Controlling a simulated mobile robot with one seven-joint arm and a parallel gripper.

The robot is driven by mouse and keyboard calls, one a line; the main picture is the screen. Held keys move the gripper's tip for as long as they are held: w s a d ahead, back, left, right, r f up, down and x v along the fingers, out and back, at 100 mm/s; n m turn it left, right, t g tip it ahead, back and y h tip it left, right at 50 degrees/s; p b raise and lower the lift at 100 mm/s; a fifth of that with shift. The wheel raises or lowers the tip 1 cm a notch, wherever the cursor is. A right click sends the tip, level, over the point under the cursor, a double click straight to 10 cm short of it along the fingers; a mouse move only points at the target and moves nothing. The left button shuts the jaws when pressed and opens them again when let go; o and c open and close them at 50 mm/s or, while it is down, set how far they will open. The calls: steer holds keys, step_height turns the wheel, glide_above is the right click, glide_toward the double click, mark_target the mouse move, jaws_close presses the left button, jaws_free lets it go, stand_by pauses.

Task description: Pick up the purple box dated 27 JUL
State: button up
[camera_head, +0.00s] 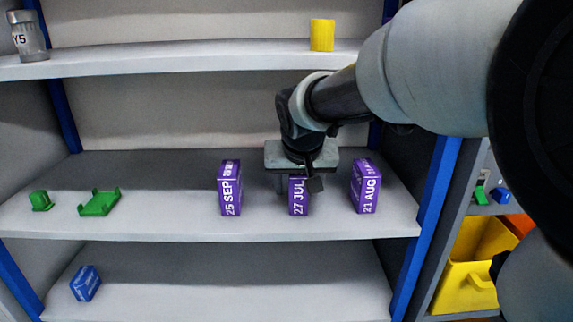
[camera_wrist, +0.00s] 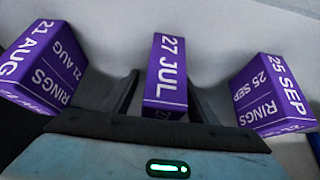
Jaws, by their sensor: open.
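The purple box dated 27 JUL (camera_head: 298,197) stands upright on the middle shelf, between two other purple boxes. My gripper (camera_head: 297,186) is over it from above and hides its upper part in the head view. In the wrist view the 27 JUL box (camera_wrist: 167,75) is between the two dark fingers of my open gripper (camera_wrist: 160,98), one finger on each side. I cannot tell whether either finger touches it. The purple box dated 25 SEP (camera_head: 230,188) stands to its left in the head view, and the one dated 21 AUG (camera_head: 366,187) to its right.
Green parts (camera_head: 100,203) lie at the left of the middle shelf (camera_head: 160,225). The upper shelf (camera_head: 180,62) holds a yellow cylinder (camera_head: 322,35) and a jar (camera_head: 29,36). A blue box (camera_head: 86,284) is on the lower shelf. A yellow bin (camera_head: 475,262) stands at the right.

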steer(key=shift+c, duration=0.3)
steer(key=c, duration=1.1)
steer(key=shift+r, duration=0.1)
steer(key=shift+c, duration=0.5)
